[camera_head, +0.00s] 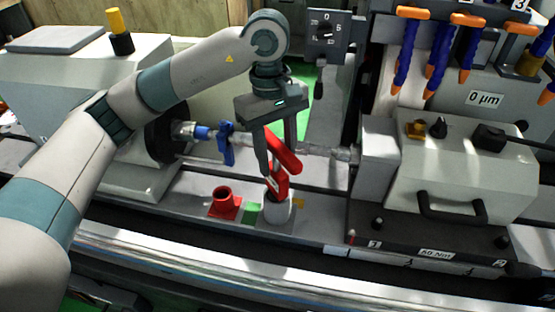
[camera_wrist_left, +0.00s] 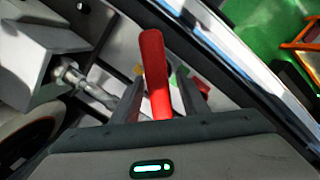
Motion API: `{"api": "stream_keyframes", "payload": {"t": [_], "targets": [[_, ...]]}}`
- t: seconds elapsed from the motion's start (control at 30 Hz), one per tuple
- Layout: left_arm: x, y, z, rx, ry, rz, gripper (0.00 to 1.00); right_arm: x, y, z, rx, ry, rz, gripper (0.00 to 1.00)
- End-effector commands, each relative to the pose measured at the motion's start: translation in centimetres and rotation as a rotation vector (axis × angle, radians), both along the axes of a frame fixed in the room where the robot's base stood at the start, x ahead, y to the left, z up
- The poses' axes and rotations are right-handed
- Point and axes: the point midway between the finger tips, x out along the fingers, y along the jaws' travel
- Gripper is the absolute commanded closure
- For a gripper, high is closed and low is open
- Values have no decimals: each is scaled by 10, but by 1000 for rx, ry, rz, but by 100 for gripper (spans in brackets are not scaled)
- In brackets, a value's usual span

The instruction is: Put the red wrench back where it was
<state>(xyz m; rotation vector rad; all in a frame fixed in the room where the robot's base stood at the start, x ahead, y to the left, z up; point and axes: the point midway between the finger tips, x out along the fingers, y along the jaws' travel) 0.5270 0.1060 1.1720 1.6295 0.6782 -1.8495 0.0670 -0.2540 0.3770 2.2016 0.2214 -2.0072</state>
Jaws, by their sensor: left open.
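The red wrench (camera_head: 285,154) stands tilted, with its lower end at a white round holder (camera_head: 277,212) on the machine bed. Whether it sits fully inside the holder I cannot tell. My left gripper (camera_head: 276,160) points down at the wrench from above, its jaws open with one finger on either side of the handle. In the left wrist view the red handle (camera_wrist_left: 155,70) rises between the two dark fingers (camera_wrist_left: 162,98), and its lower part is hidden. My right gripper is in neither view.
A red square-based socket (camera_head: 225,207) and a green block (camera_head: 253,213) sit left of the holder. Behind is a shaft with a blue clamp (camera_head: 226,143). A grey headstock block (camera_head: 440,185) with a black handle stands right. Orange-tipped blue hoses (camera_head: 437,50) hang upper right.

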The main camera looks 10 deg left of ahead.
Motion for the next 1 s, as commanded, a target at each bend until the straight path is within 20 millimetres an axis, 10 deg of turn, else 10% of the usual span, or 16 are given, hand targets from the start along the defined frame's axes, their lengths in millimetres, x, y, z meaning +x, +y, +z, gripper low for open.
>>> {"api": "stream_keyframes", "payload": {"t": [0.6, 1.0], "targets": [[8, 8, 88, -1, -3, 1, 60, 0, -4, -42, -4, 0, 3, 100], [10, 10, 108, -1, -1, 0, 60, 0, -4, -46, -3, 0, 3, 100]]}}
